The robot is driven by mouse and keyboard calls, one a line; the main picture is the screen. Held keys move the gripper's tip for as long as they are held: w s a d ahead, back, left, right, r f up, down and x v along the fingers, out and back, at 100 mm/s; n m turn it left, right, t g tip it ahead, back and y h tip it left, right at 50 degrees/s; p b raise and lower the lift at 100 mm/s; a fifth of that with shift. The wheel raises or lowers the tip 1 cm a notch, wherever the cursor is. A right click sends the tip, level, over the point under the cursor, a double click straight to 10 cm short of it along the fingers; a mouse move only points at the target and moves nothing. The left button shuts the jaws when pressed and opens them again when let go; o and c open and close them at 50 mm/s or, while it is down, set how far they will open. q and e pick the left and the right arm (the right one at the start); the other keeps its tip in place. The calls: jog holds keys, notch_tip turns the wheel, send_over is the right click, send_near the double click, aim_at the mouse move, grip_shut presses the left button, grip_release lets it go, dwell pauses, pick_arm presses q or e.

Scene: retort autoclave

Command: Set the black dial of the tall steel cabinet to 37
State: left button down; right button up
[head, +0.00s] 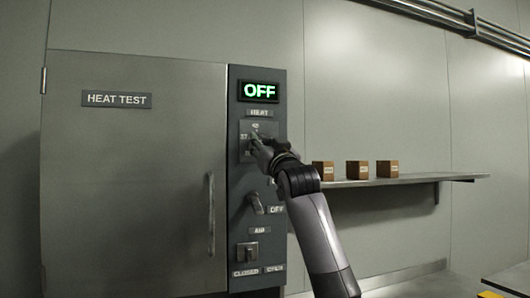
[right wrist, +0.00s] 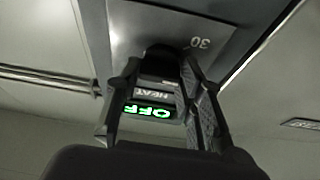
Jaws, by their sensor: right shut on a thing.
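The tall steel cabinet (head: 135,190) stands at the left with a dark control panel down its right side. My right gripper (head: 257,143) is at the plate under the HEAT label, shut on the black dial. In the head view the gripper mostly covers the dial. In the right wrist view the dial (right wrist: 163,52) shows as a dark shape between the fingertips of the gripper (right wrist: 160,66), and a mark 30 is on the plate beside it. The dial's pointer is not readable. The green display (head: 260,91) reads OFF. My left gripper is not in view.
Below the dial are a lever switch (head: 256,203) beside an OFF label and an AIR switch (head: 247,252) above CLOSED and OPEN labels. A door handle (head: 211,215) is left of the panel. A wall shelf (head: 425,180) with three brown boxes is at the right.

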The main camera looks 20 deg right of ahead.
jog(key=shift+a+f+m+h, duration=0.15)
jog(key=shift+m+h, duration=0.65)
jog(key=shift+m, duration=1)
jog(key=o, duration=1.2)
jog(key=shift+c, duration=0.2)
jog(key=v, duration=1.2)
jog(key=shift+r, duration=0.25)
